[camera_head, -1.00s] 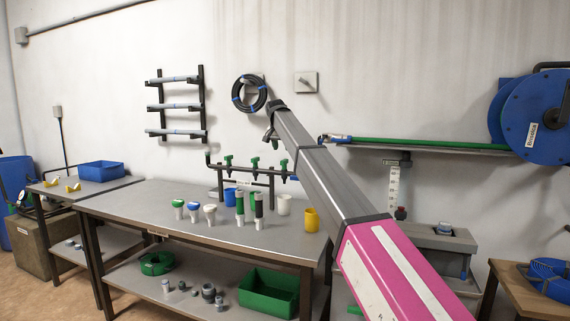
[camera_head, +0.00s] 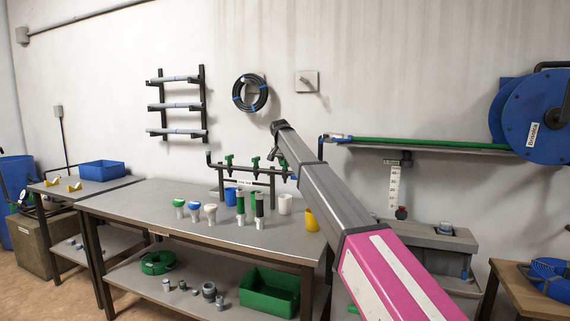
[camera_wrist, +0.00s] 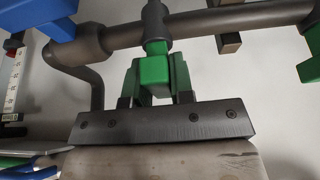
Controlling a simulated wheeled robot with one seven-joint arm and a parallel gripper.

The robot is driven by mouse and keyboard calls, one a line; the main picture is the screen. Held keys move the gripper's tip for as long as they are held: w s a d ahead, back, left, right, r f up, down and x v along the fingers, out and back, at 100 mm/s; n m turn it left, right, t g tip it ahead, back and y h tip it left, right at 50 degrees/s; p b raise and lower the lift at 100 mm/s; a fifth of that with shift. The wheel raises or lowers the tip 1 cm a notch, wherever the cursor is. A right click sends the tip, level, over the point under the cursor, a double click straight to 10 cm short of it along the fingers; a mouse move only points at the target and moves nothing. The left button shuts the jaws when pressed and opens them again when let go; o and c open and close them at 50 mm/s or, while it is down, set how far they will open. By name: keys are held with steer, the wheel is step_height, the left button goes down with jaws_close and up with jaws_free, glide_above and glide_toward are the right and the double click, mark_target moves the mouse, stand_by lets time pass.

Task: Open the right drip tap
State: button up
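In the wrist view, the right drip tap (camera_wrist: 155,47) hangs from a dark grey pipe near its bent end. A green block, its handle, lies between my gripper's two fingers (camera_wrist: 156,78). The fingers stand apart on both sides of it; I cannot make out contact. In the head view, my forearm hides my gripper and most of the right tap. The left tap (camera_head: 229,161) and middle tap (camera_head: 255,162) are green and stand on the manifold pipe (camera_head: 242,168) at the back of the bench.
The steel bench (camera_head: 150,207) carries several green, blue and white fittings, a white cup (camera_head: 285,205) and a yellow cup (camera_head: 311,220). Another green tap (camera_wrist: 309,70) shows at the wrist view's right edge. A blue part (camera_wrist: 58,22) and a scale (camera_wrist: 14,82) are at its left.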

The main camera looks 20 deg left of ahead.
jaws_close()
steer(key=shift+n, duration=0.3)
steer(key=n+y, duration=0.1)
steer(key=n, duration=0.2)
steer(key=shift+y, duration=0.3)
steer(key=n+y, duration=0.1)
steer(key=n, duration=0.2)
steer(key=n+g+y, duration=0.1)
steer(key=n, duration=0.2)
steer(key=n+g+y, duration=0.1)
steer(key=n, duration=0.3)
steer(key=shift+g, duration=0.4)
steer(key=shift+n+g, duration=0.8)
steer(key=shift+n, duration=1.7)
steer(key=shift+c, duration=0.5)
jaws_free()
